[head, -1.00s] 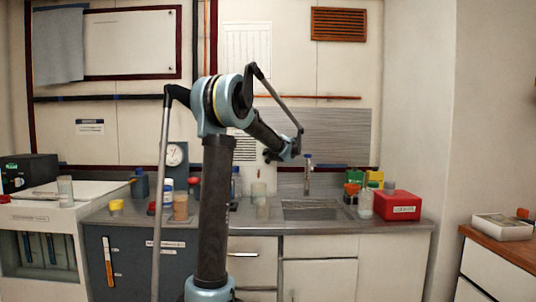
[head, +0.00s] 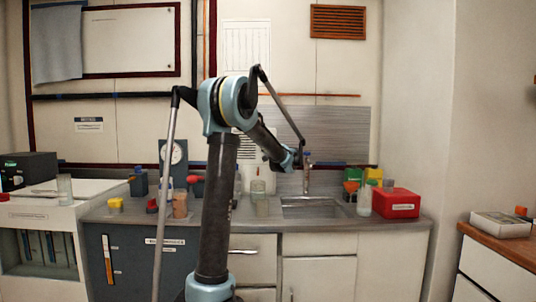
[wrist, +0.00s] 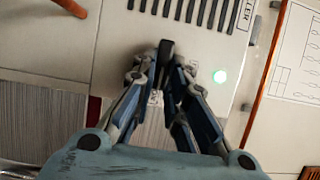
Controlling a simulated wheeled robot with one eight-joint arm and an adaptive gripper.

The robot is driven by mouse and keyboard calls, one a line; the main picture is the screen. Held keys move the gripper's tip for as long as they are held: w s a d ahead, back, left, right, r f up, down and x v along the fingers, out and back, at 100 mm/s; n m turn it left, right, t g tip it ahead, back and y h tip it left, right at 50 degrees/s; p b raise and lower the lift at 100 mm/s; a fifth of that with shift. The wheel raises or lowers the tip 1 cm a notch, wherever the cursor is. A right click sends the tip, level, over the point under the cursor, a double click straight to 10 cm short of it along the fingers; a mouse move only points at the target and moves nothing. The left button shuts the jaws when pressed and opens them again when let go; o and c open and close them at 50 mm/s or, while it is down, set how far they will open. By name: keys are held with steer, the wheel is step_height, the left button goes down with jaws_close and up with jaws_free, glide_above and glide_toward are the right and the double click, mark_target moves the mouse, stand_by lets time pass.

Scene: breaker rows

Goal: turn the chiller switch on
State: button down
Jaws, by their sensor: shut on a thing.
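In the wrist view, a pale panel (wrist: 120,75) carries dark vent slots and a label (wrist: 245,15) whose visible letters end in "LLER". A black switch lever (wrist: 166,49) sticks out from it below the slots. My gripper (wrist: 160,76) is shut on this lever, with its fingertips around the lever's near part. The lever's base is partly hidden by the fingers. In the head view, my arm hides most of the panel, and the fingers cannot be made out.
An orange-red rod (wrist: 70,8) shows at the upper left of the wrist view. In the head view, the counter below holds several bottles, a sink (head: 312,207) and a red box (head: 395,203). A dial gauge (head: 172,153) stands left of my arm.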

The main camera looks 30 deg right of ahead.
steer(key=shift+w+d+r, duration=0.1)
steer(key=shift+w+d, duration=0.05)
steer(key=shift+w, duration=0.05)
steer(key=c, duration=1.9)
jaws_free()
steer(key=o, duration=0.3)
steer(key=shift+w, duration=0.1)
steer(key=s+a, duration=0.2)
steer(key=s, duration=1)
steer(key=shift+f, duration=0.25)
